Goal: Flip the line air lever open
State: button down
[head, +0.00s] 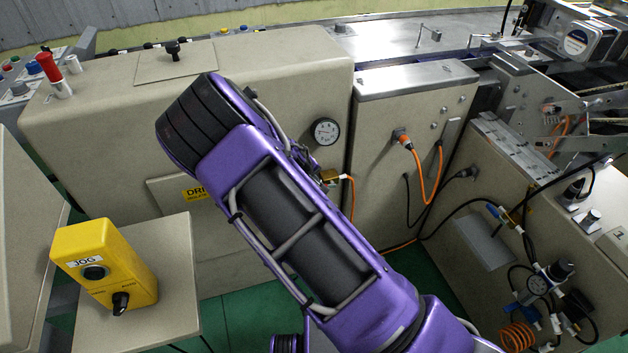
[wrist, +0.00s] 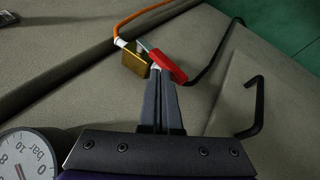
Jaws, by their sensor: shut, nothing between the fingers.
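The line air lever (wrist: 169,63) is a short red handle beside a brass valve block (wrist: 134,62) on the beige machine wall, in the wrist view. It slants down to the right from the top of the block. My gripper (wrist: 160,78) is shut and empty, with its fingertips at the red handle's underside, partly overlapping it; I cannot tell whether they touch. In the head view the brass block (head: 330,177) shows below the round gauge, at the edge of my purple arm. My arm hides the lever and my fingers there.
A pressure gauge (head: 326,131) sits close to the valve; it also shows in the wrist view (wrist: 28,158). An orange hose (wrist: 140,18) leaves the block, and a black hose (wrist: 213,68) runs nearby. A yellow JOG box (head: 104,263) stands at the lower left.

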jog(key=shift+w+d+f+b, duration=0.2)
jog(key=shift+d+f+b, duration=0.1)
jog(key=shift+d, duration=0.4)
jog(key=shift+r, duration=0.1)
jog(key=a+p+v, duration=0.1)
jog(key=p+v, duration=0.1)
jog(key=v, duration=1)
jog(key=shift+w+p, duration=0.15)
jog(key=shift+p, duration=0.25)
jog(key=shift+r, duration=0.1)
